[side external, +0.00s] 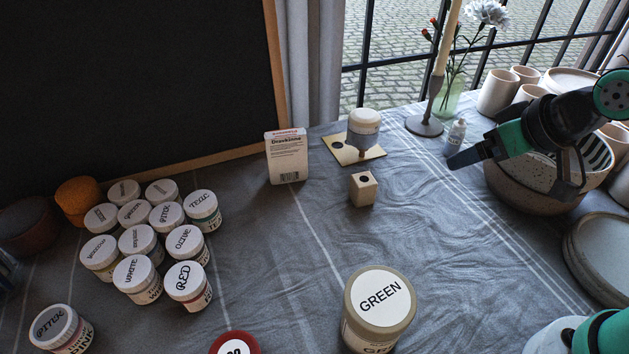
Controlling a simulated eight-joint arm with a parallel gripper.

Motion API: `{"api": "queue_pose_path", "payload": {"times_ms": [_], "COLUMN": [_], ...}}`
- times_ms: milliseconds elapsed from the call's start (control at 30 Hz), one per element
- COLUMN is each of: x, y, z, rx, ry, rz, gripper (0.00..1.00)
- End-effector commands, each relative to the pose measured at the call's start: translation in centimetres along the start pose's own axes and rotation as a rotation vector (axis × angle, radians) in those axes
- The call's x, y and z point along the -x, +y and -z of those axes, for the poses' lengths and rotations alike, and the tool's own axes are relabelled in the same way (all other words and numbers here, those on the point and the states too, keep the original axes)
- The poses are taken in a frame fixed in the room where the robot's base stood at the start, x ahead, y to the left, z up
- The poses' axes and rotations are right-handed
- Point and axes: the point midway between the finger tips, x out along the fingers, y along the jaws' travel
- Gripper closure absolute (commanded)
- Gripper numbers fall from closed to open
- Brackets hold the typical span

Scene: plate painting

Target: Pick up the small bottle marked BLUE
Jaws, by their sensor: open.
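A small pale blue-grey bottle (455,139) with a narrow white cap stands upright on the cloth near the window. Its label is too small for me to read. My gripper (512,172) reaches in from the right, in front of the speckled bowl. Its dark fingers are spread wide and hold nothing. One fingertip points left, just below the small bottle in the picture; I cannot tell if they touch.
A candle holder (425,124) stands left of the bottle, with a flower vase (447,101) behind. The large bowl (530,188) and cups (497,92) crowd the right. Many paint jars (138,240) fill the left; a GREEN jar (379,305) stands in front.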

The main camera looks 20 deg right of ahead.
Motion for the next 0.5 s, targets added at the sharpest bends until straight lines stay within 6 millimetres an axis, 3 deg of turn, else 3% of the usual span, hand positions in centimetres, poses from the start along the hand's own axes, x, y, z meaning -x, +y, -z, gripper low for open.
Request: {"api": "queue_pose_path", "payload": {"times_ms": [300, 367, 500], "x": [-0.1, -0.5, -2.1], "y": [0.2, 0.7, 2.5], "z": [0.3, 0.7, 2.7], "rx": [0.033, 0.106, 0.445], "ry": [0.0, 0.001, -0.009], "rz": [-0.011, -0.034, -0.137], "gripper": [0.23, 0.23, 0.23]}}
